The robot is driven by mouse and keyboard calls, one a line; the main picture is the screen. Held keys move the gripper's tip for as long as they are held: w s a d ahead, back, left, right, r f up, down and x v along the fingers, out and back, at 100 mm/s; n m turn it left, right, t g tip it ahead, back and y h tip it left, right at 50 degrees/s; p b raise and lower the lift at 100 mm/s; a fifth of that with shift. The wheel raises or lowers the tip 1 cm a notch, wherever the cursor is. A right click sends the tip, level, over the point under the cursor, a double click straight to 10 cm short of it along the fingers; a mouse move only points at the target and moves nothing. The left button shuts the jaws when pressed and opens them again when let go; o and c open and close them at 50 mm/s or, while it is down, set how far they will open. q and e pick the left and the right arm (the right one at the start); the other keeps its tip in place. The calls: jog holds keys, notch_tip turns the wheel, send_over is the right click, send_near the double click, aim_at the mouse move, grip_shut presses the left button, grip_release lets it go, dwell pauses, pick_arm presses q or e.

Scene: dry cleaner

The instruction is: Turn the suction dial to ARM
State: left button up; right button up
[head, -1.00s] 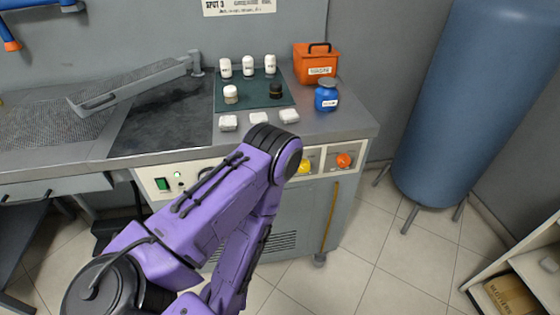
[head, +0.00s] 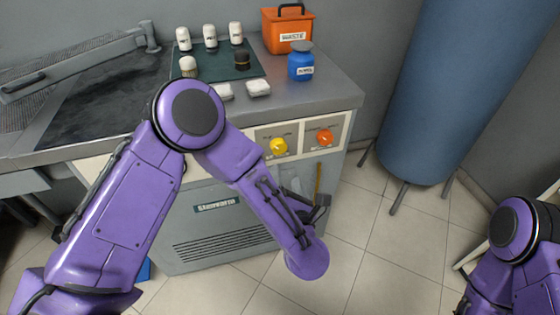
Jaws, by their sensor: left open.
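Two dials sit on the cream control panel on the front of the grey machine: a yellow dial (head: 279,147) on the left and an orange dial (head: 325,138) on the right. The small print around them is too small to read, so I cannot tell which is suction or where each points. My left arm comes in from the left and bends down in front of the machine. My left gripper (head: 298,190) is open, just below the panel and apart from both dials; my forearm partly hides it. My right arm shows at the lower right, its gripper out of view.
On the worktop stand an orange box (head: 287,32), a blue jar (head: 300,66), several small bottles on a green mat (head: 216,64), and white pads (head: 258,88). A large blue cylinder (head: 440,90) stands at the right. Tiled floor (head: 375,240) is free between.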

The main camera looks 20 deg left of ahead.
aim_at(279, 150)
pick_arm(q)
jog(key=p+x, duration=0.1)
jog(key=x, duration=0.9)
jog(key=shift+r, duration=0.1)
jog(key=c, duration=1)
